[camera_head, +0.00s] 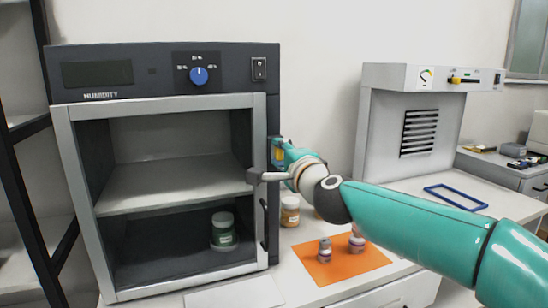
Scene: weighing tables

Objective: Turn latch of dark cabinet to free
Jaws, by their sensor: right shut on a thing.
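The dark cabinet (150,58) stands at the left, its light grey door frame (90,200) against the front. The latch (262,177) is a grey lever on the right side of the door frame, lying about level and pointing right. My right gripper (281,165) is at the lever's right end and is shut on it; its fingers are small and partly hidden by the lever and my wrist. A green-labelled jar (223,230) stands on the cabinet floor below the shelf (170,188). My left gripper is not in view.
Jars (325,250) stand on an orange mat (345,270) below my right arm. A brown-labelled jar (290,212) stands close to the cabinet's right side. A light grey unit (385,110) and a blue frame (455,197) are on the right.

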